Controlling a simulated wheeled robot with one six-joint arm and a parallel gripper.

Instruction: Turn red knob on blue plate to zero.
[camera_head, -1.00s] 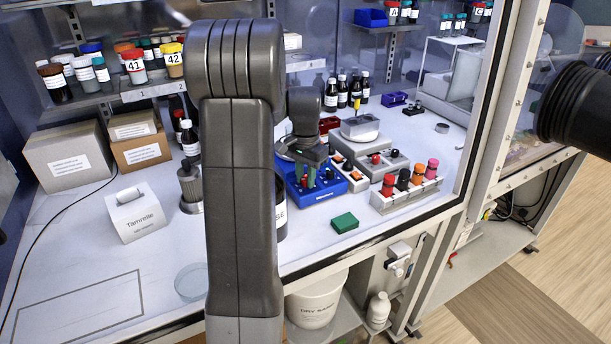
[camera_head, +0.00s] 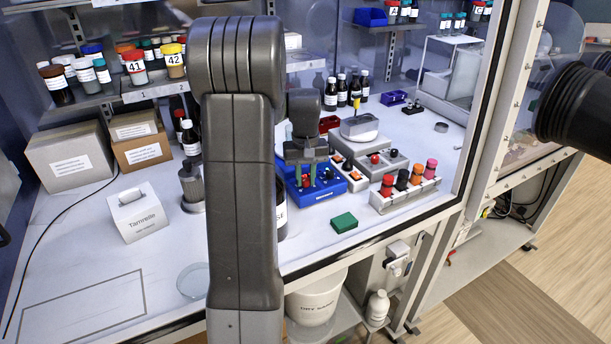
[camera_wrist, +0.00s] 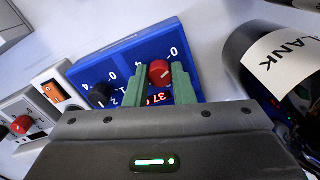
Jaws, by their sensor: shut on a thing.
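The blue plate (camera_head: 318,196) sits on the white bench right of my arm. In the wrist view, the blue plate (camera_wrist: 135,50) shows white numerals, including a 0 at its upper right. The red knob (camera_wrist: 159,71) is between the green fingers of my gripper (camera_wrist: 160,76), which is shut on it. A pale mark shows on the knob's face. A red lit display (camera_wrist: 158,98) below it is partly hidden by the fingers. A black knob (camera_wrist: 100,92) stands to the left. In the head view, my gripper (camera_head: 306,176) points down at the plate.
A dark bottle (camera_wrist: 275,60) with a white label stands close right of the gripper in the wrist view. Grey boxes with knobs (camera_head: 383,160), a rack of coloured vials (camera_head: 405,192) and a green block (camera_head: 344,222) are nearby.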

